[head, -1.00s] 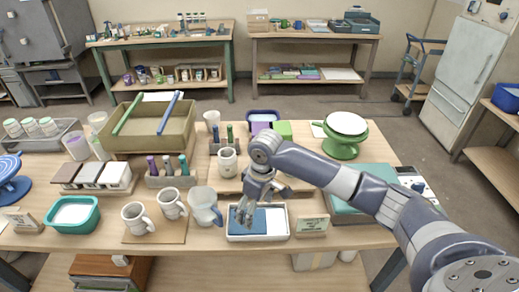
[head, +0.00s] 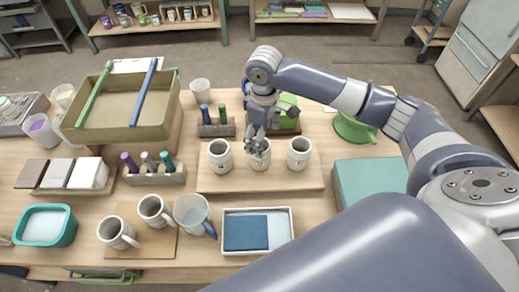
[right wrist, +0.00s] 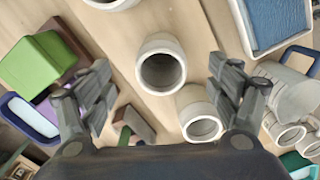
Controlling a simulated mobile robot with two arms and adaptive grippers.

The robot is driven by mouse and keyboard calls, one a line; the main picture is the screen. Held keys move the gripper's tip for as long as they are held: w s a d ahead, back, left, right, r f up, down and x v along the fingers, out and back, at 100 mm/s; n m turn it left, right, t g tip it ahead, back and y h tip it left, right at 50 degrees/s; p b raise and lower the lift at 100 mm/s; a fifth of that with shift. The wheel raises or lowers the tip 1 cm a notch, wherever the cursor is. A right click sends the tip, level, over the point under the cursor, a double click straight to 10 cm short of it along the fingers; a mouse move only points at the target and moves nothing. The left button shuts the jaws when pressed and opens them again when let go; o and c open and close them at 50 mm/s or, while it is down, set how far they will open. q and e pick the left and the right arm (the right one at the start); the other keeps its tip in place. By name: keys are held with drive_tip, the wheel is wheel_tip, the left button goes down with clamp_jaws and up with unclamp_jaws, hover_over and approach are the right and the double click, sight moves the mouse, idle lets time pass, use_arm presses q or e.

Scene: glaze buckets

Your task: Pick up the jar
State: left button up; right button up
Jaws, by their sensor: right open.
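Three white jars stand upright in a row on a wooden board: a left jar (head: 220,158), a middle jar (head: 260,162) and a right jar (head: 299,155). My right gripper (head: 256,146) is open above the middle jar in the head view and covers part of it. In the right wrist view the middle jar (right wrist: 161,66) lies in the gap between the open fingers (right wrist: 162,88), with its dark round opening facing the camera. The left jar (right wrist: 201,117) shows beside it, close to the right finger. My left gripper is not in view.
The tray with blue tiles (head: 287,230), a pitcher (head: 193,214) and two mugs (head: 118,231) are in front of the board. A marker holder (head: 216,128) stands behind the left jar. A green block (head: 285,114) is behind the jars. A teal box (head: 370,184) is right of the board.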

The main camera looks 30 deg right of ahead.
drive_tip(key=shift+s+f, duration=0.1)
drive_tip(key=shift+f, duration=0.8)
drive_tip(key=f, duration=0.1)
drive_tip(key=f+p, duration=0.1)
drive_tip(key=f, duration=0.1)
drive_tip(key=f+p, duration=0.1)
drive_tip(key=f, duration=0.1)
drive_tip(key=shift+w+a, duration=0.3)
drive_tip(key=shift+w, duration=0.1)
drive_tip(key=shift+f, duration=0.35)
drive_tip(key=shift+c, duration=0.3)
drive_tip(key=c, duration=0.5)
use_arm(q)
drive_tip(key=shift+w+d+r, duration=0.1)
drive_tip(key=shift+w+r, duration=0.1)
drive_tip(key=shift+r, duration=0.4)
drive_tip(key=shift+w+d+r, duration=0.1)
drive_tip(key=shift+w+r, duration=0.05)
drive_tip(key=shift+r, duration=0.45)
use_arm(e)
drive_tip(key=c, duration=0.8)
